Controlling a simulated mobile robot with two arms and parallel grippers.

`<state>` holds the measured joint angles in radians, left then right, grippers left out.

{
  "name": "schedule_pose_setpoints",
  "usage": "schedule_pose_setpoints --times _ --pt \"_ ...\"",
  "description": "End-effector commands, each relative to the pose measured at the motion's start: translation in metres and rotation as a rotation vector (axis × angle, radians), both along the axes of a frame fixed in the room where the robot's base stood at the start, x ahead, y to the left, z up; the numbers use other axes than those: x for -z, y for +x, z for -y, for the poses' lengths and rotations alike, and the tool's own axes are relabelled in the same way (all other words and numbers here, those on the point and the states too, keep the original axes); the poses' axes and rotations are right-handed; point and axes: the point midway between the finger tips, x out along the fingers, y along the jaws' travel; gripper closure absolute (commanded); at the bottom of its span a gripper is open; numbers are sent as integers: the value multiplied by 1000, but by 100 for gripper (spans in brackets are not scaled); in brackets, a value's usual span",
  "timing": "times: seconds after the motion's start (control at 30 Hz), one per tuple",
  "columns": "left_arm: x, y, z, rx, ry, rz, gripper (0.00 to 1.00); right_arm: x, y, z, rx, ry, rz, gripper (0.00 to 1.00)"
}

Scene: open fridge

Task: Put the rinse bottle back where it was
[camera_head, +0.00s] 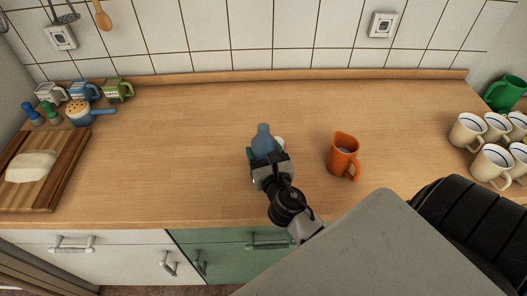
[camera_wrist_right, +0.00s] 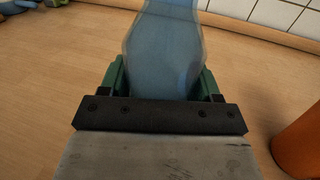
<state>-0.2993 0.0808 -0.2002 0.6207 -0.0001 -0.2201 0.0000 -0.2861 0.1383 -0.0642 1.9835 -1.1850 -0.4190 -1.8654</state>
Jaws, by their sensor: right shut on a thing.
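A translucent blue rinse bottle (camera_head: 263,134) stands upright over the middle of the wooden counter in the head view. It also shows large in the right wrist view (camera_wrist_right: 163,50). My right gripper (camera_head: 265,155) is shut on the bottle, with a green finger on each side of it (camera_wrist_right: 162,80). The gripper hides the bottle's lower part, so I cannot tell whether its base touches the counter. My left gripper is not in view.
An orange jug (camera_head: 343,155) stands close to the right of the bottle. Several cream mugs (camera_head: 467,132) and a green pitcher (camera_head: 504,93) stand at the far right. A cutting board (camera_head: 70,178) with dough lies at the left. The counter (camera_head: 185,140) between board and bottle is clear.

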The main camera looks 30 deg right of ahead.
Motion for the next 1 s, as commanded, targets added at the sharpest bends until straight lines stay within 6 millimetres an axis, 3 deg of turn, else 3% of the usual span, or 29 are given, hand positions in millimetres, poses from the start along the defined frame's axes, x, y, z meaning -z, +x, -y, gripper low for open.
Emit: schedule_pose_setpoints --times 0.07,0.1,0.27,0.63,1.0 --pt "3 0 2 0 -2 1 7 4 0 0 0 -1 0 64" --pt "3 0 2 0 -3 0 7 3 0 0 0 -1 0 34" --pt "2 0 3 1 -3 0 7 2 0 0 0 0 0 12" --pt "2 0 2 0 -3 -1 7 1 -5 -1 -1 0 -1 12" --pt "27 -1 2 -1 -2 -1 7 5 -76 -22 0 2 -4 12"
